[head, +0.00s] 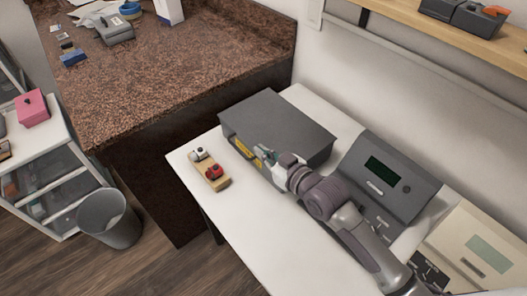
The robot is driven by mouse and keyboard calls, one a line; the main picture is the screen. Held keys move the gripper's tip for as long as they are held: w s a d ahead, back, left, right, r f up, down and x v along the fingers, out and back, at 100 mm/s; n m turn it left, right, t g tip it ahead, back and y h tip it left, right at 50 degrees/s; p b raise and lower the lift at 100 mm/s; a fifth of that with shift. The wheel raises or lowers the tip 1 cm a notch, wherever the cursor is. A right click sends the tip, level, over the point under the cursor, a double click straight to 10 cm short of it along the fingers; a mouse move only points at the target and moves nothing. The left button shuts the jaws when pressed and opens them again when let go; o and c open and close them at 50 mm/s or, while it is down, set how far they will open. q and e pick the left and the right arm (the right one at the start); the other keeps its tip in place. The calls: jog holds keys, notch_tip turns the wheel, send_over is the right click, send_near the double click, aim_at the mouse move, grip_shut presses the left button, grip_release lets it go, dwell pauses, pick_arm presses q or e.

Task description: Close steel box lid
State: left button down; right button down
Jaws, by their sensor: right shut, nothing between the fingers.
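The dark grey steel box (316,157) sits on the white table, with a yellow label (243,148) on its front. Its flat lid (278,122) lies down over the top; I cannot tell whether any gap is left under it. My right gripper (264,153) is shut and empty at the front edge of the box, close to the label. My right arm reaches in from the lower right and covers part of the box front. Whether the fingers touch the box is too small to tell. My left gripper is not in view.
A wooden block with a red and a white knob (209,169) stands left of the box on the white table (243,213). A grey device with a dark screen (388,181) stands to the right. A brown counter (170,75) is behind left, and a bin (109,220) is on the floor.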

jog(key=shift+f, duration=0.25)
